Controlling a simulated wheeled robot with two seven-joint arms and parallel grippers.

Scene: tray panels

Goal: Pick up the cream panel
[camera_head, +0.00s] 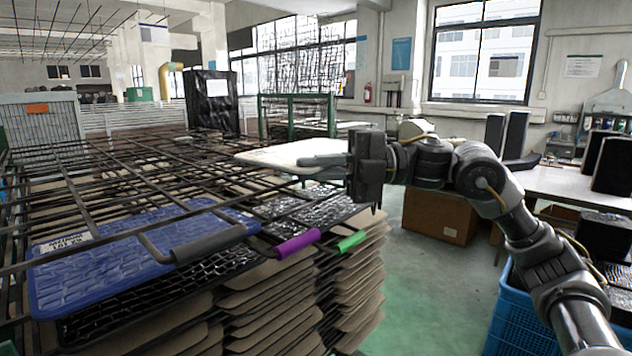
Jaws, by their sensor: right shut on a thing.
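The cream panel (275,156) is a pale flat piece above the dark wire rack (120,165), near the middle of the head view. My right gripper (325,160) comes in from the right and is shut on the panel's right end. The panel lies roughly level; I cannot tell whether it is clear of the rack bars beneath it. The gripper hides part of its right edge. My left gripper does not show.
Purple (297,245) and green (351,242) handle grips stick out at the rack's front. Brown sheets (270,320) are stacked below. A blue crate (515,315) stands at lower right. Green floor between is clear.

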